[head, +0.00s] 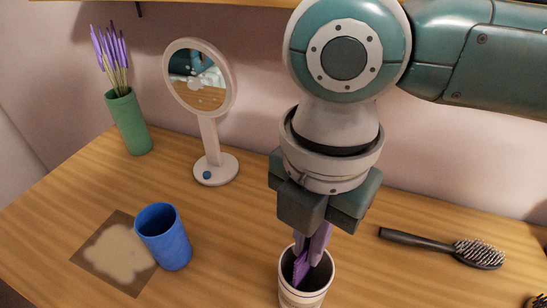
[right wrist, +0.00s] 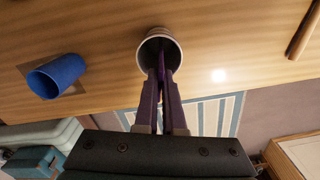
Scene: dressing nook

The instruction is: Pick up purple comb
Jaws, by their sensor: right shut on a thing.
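The purple comb (head: 301,268) stands in a white cup (head: 292,298), its lower part hidden by the cup wall. My right gripper (head: 309,252) points down from above, with its fingers at the mouth of the cup, and is shut on the comb. The right wrist view shows the comb (right wrist: 162,82) as a thin purple strip between the two fingers, reaching into the cup (right wrist: 160,33). I cannot tell whether the comb touches the cup's bottom. My left gripper is not in view.
A blue cup (head: 164,240) stands left of the white cup, by a stained square mat (head: 90,257). A round mirror (head: 208,140) and a green vase (head: 128,122) with purple flowers stand at the back. A black hairbrush (head: 440,245) lies to the right.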

